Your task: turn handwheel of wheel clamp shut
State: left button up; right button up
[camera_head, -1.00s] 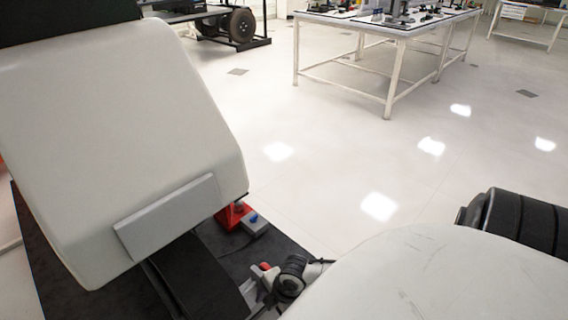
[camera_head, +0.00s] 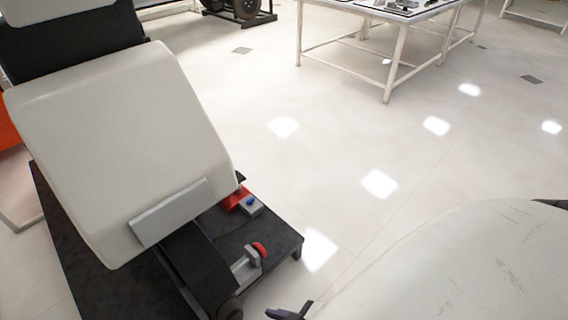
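A small grey clamp with a red knob (camera_head: 260,249) stands near the front right corner of the dark platform (camera_head: 286,238). I cannot tell how far the clamp is closed. A dark tip (camera_head: 289,313) shows at the bottom edge beside my white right arm, apart from the red knob; it looks like part of my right gripper, and the rest is cut off or hidden. My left arm covers much of the platform.
A red fixture (camera_head: 236,199) and a grey box with a blue button (camera_head: 250,204) sit on the platform behind the clamp. A white-legged table (camera_head: 390,75) stands at the back. The floor between is clear.

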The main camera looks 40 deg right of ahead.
aim_at(260, 250)
jog(key=z, duration=2.25)
jog(key=i, duration=2.4)
jog(key=u, duration=3.55)
